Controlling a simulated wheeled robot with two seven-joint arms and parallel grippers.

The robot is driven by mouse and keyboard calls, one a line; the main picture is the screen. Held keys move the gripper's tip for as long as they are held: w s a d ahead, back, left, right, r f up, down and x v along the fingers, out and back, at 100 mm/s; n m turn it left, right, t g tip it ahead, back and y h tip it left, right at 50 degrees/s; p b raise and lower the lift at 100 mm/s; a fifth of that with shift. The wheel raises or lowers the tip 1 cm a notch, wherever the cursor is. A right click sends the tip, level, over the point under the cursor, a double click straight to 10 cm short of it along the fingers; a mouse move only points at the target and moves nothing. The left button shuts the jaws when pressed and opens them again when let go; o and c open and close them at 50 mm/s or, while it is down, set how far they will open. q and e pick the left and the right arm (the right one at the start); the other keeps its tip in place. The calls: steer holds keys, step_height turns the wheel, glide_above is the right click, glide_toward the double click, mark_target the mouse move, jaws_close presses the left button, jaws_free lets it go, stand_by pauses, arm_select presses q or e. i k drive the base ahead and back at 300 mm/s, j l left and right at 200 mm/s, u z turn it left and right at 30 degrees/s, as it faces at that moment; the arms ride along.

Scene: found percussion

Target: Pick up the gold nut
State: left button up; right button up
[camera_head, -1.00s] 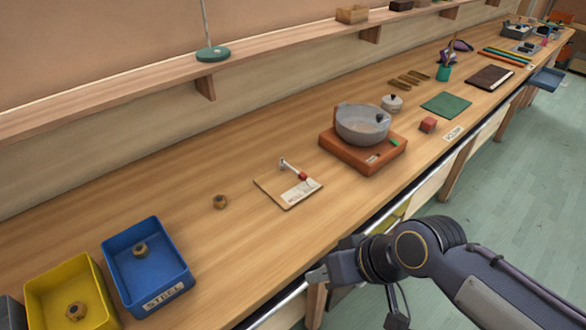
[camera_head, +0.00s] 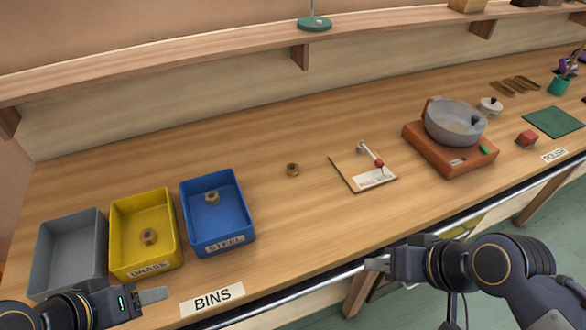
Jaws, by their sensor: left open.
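A gold-brown hex nut (camera_head: 292,169) lies alone on the wooden bench, between the blue bin and the clipboard-like board. A second similar nut (camera_head: 149,236) sits in the yellow bin (camera_head: 119,235) labelled BRASS. A third similar nut (camera_head: 212,197) sits in the blue bin (camera_head: 244,205) labelled STEEL. My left gripper (camera_head: 153,297) is at the bench's front edge, below the yellow bin, open and empty. My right gripper (camera_head: 378,264) is off the bench's front edge, below the board; its finger gap is not clear. Neither gripper touches a nut.
A grey bin (camera_head: 70,253) stands at the far left. A BINS label (camera_head: 212,299) lies at the front. Bench around the loose nut is clear.

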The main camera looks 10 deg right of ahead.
mark_target(292, 168)
steer(key=i+l, duration=0.1)
steer(key=l, duration=0.3)
steer(key=i+l, duration=0.1)
steer(key=l, duration=0.35)
steer(key=i+l, duration=0.1)
steer(key=l, duration=0.3)
steer(key=i+l, duration=0.1)
steer(key=l, duration=0.35)
